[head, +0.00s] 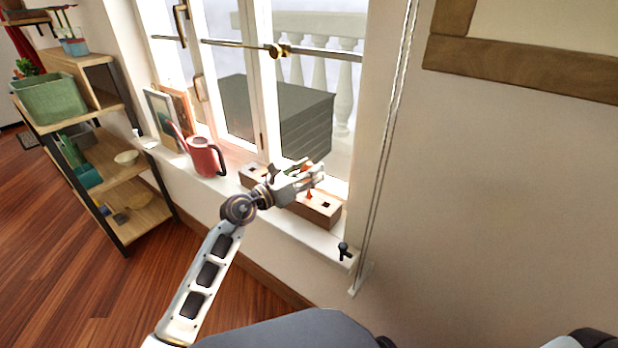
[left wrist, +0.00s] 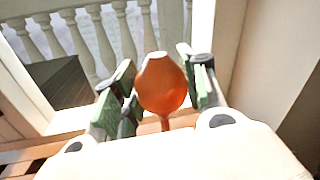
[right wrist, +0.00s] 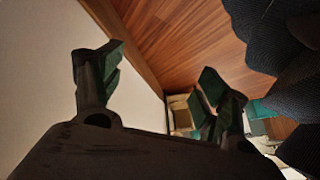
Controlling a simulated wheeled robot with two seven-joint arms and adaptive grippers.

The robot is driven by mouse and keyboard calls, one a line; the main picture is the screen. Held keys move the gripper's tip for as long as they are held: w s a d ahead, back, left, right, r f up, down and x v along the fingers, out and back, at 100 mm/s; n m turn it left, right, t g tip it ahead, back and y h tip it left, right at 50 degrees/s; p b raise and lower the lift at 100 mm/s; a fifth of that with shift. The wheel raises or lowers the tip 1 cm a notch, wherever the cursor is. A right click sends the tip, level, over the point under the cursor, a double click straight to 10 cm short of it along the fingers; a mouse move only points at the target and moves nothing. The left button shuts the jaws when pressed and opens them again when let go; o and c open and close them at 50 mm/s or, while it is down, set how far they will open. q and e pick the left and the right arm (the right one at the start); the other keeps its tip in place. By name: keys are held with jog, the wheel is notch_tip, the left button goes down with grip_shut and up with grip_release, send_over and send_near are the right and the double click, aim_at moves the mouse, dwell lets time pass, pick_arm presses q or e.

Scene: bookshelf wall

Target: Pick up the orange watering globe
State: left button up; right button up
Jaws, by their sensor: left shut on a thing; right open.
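The orange watering globe (left wrist: 162,88) is a glossy rounded bulb with a thin stem, seen in the left wrist view between the fingers of my left gripper (left wrist: 160,72). That gripper is shut on it. In the head view the left gripper (head: 312,178) is over the wooden block (head: 322,210) on the windowsill, and only small orange bits show around the fingers. I cannot tell whether the stem is still in the block. My right gripper (right wrist: 150,72) is open and empty in the right wrist view, near a pale wall and above the wood floor.
A red watering can (head: 203,157) and framed pictures (head: 160,118) stand on the sill (head: 230,186) left of the gripper. The window is behind. A small black object (head: 343,250) is at the sill's right end. A shelf (head: 125,160) with a green planter (head: 50,99) stands at left.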

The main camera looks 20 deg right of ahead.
pick_arm(q)
jog(key=shift+r, duration=0.2)
pick_arm(e)
jog(key=shift+r, duration=0.1)
pick_arm(q)
jog(key=shift+r+p, duration=0.55)
jog(key=shift+r, duration=0.25)
notch_tip(320, 180, up, 6)
jog(key=p, duration=0.2)
jog(key=shift+f+p, duration=0.1)
jog(key=shift+p, duration=0.3)
jog(key=shift+r+p, duration=0.5)
jog(key=shift+r, duration=0.65)
pick_arm(e)
notch_tip(320, 180, up, 9)
jog(key=d+n+g+h, duration=0.1)
jog(key=d+g, duration=0.1)
jog(key=shift+s+r, duration=0.2)
jog(key=shift+s, duration=0.1)
